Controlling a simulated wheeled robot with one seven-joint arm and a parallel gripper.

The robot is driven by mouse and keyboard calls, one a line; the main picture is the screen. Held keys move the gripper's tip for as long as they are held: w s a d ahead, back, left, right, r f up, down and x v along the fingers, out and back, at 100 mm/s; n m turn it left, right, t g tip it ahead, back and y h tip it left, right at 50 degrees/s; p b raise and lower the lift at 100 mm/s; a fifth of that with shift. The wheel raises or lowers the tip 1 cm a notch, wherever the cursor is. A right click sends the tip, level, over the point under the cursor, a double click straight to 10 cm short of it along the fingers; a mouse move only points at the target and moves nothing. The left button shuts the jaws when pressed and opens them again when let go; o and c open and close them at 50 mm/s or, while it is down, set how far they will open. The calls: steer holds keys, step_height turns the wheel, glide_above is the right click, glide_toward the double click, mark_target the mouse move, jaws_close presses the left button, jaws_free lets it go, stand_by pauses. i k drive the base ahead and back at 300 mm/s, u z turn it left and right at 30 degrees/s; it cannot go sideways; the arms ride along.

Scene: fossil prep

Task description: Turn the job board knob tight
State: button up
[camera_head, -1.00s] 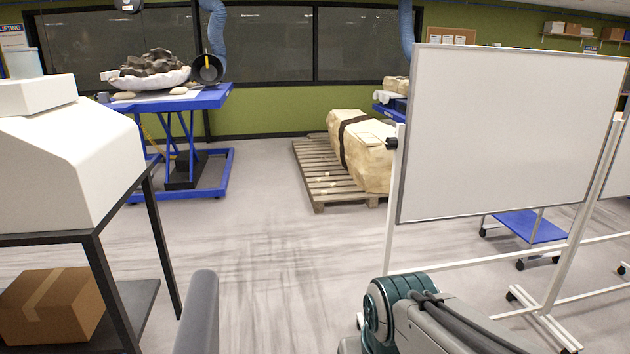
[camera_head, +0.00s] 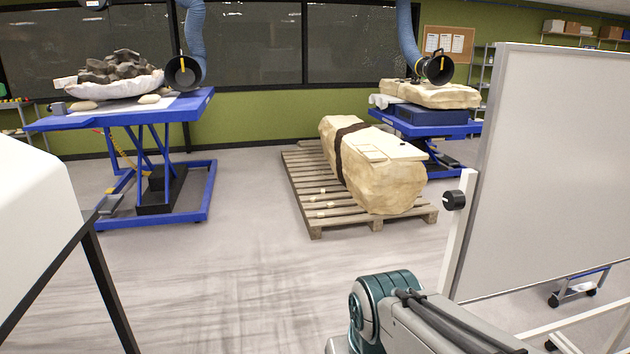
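The job board is a white panel (camera_head: 565,165) in a pale frame on the right side of the view, cut off by the right edge. A black round knob (camera_head: 454,200) sits on the board's near-left white post (camera_head: 457,235). How tight the knob is cannot be seen. My arm's grey and teal links show at the bottom right, in front of the lower part of the board stand. My gripper is out of view.
A wooden pallet (camera_head: 315,215) bears a large strapped plaster jacket (camera_head: 385,180) ahead. Blue lift tables stand at the left (camera_head: 190,105) and behind the pallet (camera_head: 430,130). A white-topped bench (camera_head: 35,215) is close at the left. The middle floor is clear.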

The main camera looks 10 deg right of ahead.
mark_target(452, 200)
steer(key=i, duration=1.15)
steer(key=u, duration=0.55)
steer(key=i, duration=1.9)
steer(key=z, duration=4)
